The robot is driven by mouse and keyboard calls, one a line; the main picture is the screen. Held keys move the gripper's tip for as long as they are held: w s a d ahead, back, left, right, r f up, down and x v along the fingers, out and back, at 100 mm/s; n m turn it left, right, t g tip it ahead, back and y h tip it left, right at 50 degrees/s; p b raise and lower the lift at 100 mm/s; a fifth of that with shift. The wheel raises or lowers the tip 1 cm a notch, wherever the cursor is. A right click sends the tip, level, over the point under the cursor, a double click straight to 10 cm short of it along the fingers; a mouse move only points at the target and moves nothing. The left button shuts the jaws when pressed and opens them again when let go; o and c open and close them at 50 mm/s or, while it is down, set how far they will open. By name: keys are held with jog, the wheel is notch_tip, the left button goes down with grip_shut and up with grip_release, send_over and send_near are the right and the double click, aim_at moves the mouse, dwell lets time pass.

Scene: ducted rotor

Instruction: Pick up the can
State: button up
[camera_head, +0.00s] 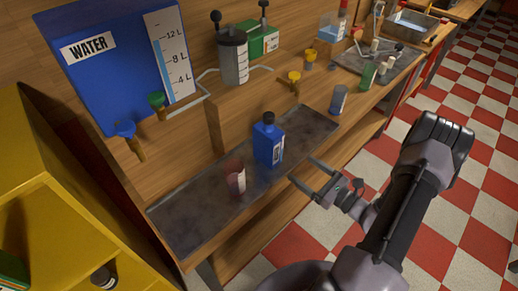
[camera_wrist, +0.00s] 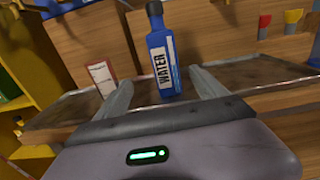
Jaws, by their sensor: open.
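A small red and white can (camera_head: 236,179) stands on the dark tray (camera_head: 190,222) set in the wooden counter. It also shows in the wrist view (camera_wrist: 101,76), left of a blue water bottle (camera_wrist: 160,58) and partly behind my left finger. The bottle (camera_head: 268,141) stands on the same tray, right of the can. A blue-grey can-like cylinder (camera_head: 338,100) stands farther right on the counter. My gripper (camera_head: 303,171) is open and empty at the counter's front edge, apart from the can and the bottle. In the wrist view, the bottle shows between the fingers (camera_wrist: 160,90).
A blue water tank (camera_head: 115,65) and a grey canister (camera_head: 233,57) stand behind the tray. Blue, green and yellow taps line the back. A yellow cabinet (camera_head: 60,210) closes off the left. Bottles and a metal basin (camera_head: 410,24) are farther right. The checkered floor (camera_head: 440,200) is open.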

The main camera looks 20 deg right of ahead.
aim_at(278, 151)
jog(key=x, duration=0.4)
jog(key=b+x, duration=0.1)
jog(key=x, duration=0.2)
jog(key=b+x, duration=0.1)
jog(key=x, duration=0.3)
jog(key=shift+w+d+f, duration=0.2)
jog(key=shift+w+f, duration=0.1)
jog(key=shift+w, duration=0.1)
jog(key=x, duration=0.2)
jog(key=b+x, duration=0.1)
jog(key=x, duration=0.1)
jog(key=b+x, duration=0.1)
jog(key=x, duration=0.1)
jog(key=shift+d+r, duration=0.25)
jog(key=shift+r, duration=0.1)
grip_shut()
